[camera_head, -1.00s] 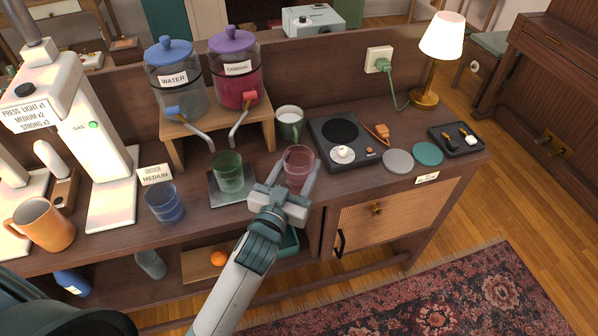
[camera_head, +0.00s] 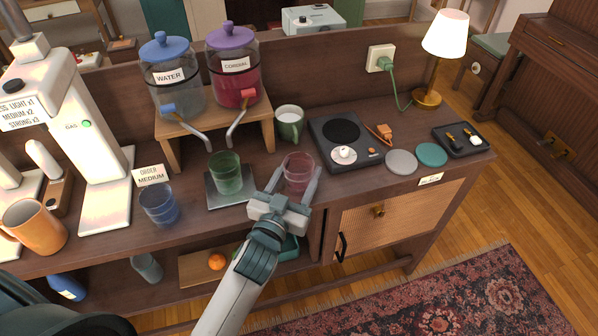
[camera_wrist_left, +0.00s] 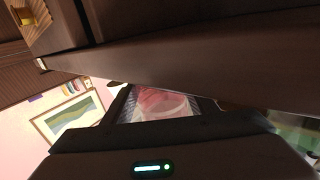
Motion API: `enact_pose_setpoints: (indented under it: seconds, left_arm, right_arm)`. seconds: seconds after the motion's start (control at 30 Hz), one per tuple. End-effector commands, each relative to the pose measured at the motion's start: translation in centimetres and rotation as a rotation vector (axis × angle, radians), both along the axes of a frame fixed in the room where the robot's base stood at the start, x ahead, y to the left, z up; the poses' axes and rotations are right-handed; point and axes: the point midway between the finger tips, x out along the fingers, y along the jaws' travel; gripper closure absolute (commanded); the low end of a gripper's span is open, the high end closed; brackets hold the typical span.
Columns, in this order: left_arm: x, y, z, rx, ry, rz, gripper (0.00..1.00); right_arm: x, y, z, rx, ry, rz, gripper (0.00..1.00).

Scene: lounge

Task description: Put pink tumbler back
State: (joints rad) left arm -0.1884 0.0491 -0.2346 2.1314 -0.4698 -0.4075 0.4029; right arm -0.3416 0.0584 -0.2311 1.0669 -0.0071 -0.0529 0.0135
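The pink tumbler (camera_head: 298,173) stands at the counter's front edge, to the left of the hotplate. It is clear pink and looks upright and empty. My left gripper (camera_head: 298,178) has a finger on each side of it. The fingers look slightly apart from its walls, so the gripper seems open around it. In the left wrist view the tumbler (camera_wrist_left: 165,104) shows between the finger pads. My right gripper is not in view.
A green tumbler (camera_head: 226,173) on a square plate (camera_head: 214,198) stands close to the left. A green mug (camera_head: 290,123) is behind, and the black hotplate (camera_head: 325,138) is close on the right. A blue tumbler (camera_head: 159,204) is farther left.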

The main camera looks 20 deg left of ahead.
Motion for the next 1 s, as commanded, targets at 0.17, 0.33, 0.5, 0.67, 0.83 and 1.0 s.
enact_pose_setpoints:
  seconds: [0.17,0.33,0.5,0.67,0.83,1.0]
  left_arm:
    - [0.0,0.0,0.0,0.0,0.0,0.0,0.31]
    - [0.0,0.0,0.1,0.0,0.0,0.0,0.31]
    - [-0.1,0.0,0.3,0.0,0.0,0.0,0.31]
    - [-1.4,0.1,0.1,-0.001,0.0,0.0,0.31]
    - [-3.8,0.2,0.0,-0.002,0.002,0.0,0.31]
    - [-6.7,0.4,0.1,-0.002,0.001,0.0,0.31]
  right_arm:
    - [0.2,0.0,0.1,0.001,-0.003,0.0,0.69]
    - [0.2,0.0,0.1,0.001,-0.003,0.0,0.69]
    - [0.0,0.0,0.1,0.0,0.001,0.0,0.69]
    - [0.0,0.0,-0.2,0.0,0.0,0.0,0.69]
    - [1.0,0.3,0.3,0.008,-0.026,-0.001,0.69]
    - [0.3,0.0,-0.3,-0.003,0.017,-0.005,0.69]
